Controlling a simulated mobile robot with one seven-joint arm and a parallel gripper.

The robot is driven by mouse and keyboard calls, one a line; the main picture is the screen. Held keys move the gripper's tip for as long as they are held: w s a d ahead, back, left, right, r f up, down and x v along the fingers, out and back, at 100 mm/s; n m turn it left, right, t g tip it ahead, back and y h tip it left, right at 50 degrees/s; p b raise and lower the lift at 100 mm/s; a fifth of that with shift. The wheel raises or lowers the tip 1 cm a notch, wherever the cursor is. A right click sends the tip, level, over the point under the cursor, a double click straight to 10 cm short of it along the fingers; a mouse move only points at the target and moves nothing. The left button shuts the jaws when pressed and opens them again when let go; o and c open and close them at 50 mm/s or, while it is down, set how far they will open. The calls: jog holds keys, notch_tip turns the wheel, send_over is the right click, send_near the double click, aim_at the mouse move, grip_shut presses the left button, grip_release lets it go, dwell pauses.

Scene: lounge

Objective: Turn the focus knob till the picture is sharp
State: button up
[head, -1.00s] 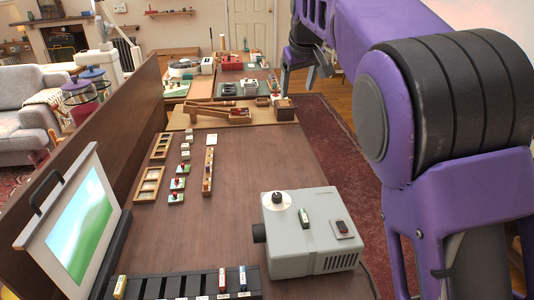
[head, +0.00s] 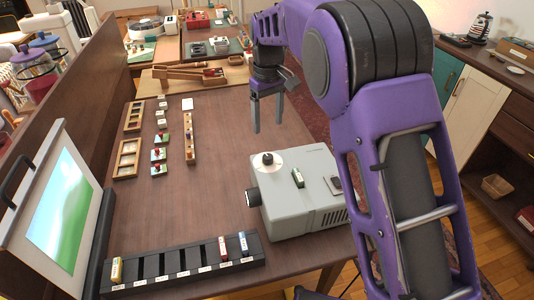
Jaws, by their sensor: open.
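A grey projector (head: 303,202) stands on the brown table at the front right. A round knob (head: 267,159) with a white base and dark centre sits on its top, and a black lens (head: 252,197) points left. A white-framed screen (head: 55,205) stands at the left and shows a blurred green and blue picture. My gripper (head: 267,120) hangs over the table behind the projector, fingers pointing down, open and empty. It is apart from the knob.
A black slotted rack (head: 184,265) with several slides lies along the front edge. Small wooden frames (head: 127,160) and a wooden strip (head: 190,138) lie mid-table. A wooden ramp-like object (head: 190,76) is at the back. The tabletop left of the projector is clear.

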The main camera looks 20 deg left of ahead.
aim_at(268, 156)
notch_tip(268, 156, down, 12)
jog(key=shift+r+b, duration=0.15)
jog(key=shift+b, duration=0.3)
jog(key=shift+c, duration=0.4)
grip_shut()
